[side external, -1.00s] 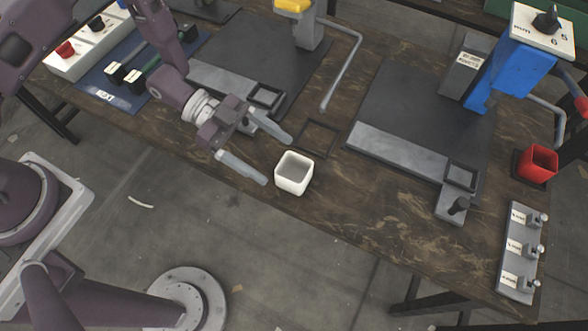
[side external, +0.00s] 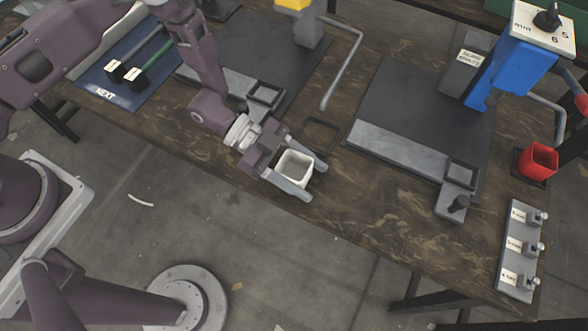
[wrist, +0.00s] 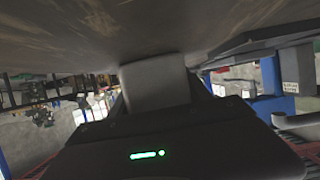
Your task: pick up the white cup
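The white cup (side external: 292,167) is a squarish, open-topped cup standing upright on the brown work table (side external: 400,222), near its front edge. My gripper (side external: 314,181) is low at the table with one finger on each side of the cup. The fingers look closed in against its sides, and the near finger hides the cup's lower front. In the wrist view, a plain grey block shape (wrist: 157,85) fills the middle, probably the cup; the fingertips are not clear there.
A dark square frame (side external: 320,134) lies just behind the cup. A press base with a grey bar (side external: 400,153) is to the right, below a blue press (side external: 510,70). A red cup (side external: 537,162) stands far right. The table front right of the cup is clear.

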